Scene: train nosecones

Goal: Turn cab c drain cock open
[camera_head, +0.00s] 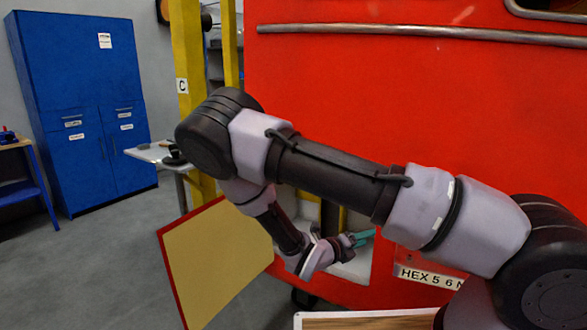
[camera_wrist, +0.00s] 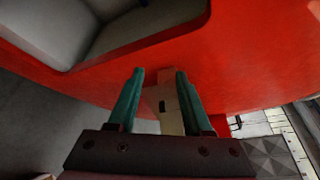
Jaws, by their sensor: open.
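The red train nosecone (camera_head: 420,110) fills the right of the head view, and its red shell also spans the wrist view (camera_wrist: 240,65). A pale recess (camera_head: 355,266) opens low in it. My gripper (camera_head: 360,238) is at this recess, with its teal fingers pointing right. In the wrist view my gripper (camera_wrist: 160,75) is open, its fingers apart. A cream piece with a small dark slot (camera_wrist: 167,105) shows between the fingers; I cannot tell what it is or whether they touch it. I cannot make out the drain cock in either view.
A tan panel with a red edge (camera_head: 215,262) stands out left of the recess. A "HEX 5 6" label (camera_head: 430,277) is right of it. A yellow post (camera_head: 187,60) carries a "C" sign. A blue cabinet (camera_head: 75,90) stands far left, with clear grey floor before it.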

